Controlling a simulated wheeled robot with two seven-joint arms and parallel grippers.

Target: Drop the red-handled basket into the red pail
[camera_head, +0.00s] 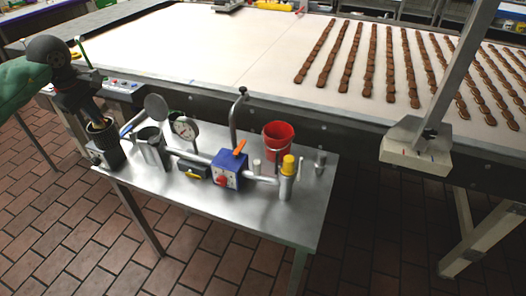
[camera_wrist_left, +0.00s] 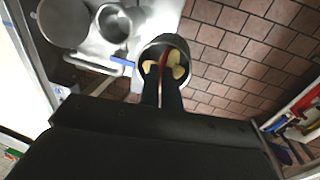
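My left gripper (camera_head: 98,118) comes in from the left and points down into the dark, round basket (camera_head: 103,133) at the left end of the steel side table. In the left wrist view, my fingers (camera_wrist_left: 163,82) are close together with a thin red strip, the handle, between them. The basket (camera_wrist_left: 184,46) shows there with pale pieces inside. I cannot tell whether it is clear of what lies under it. The red pail (camera_head: 279,136) stands upright at the back right of the side table, with its open top up. My right gripper is not in view.
A yellow-capped cylinder (camera_head: 287,180) is in front of the pail. A conveyor (camera_head: 215,55) lies behind.

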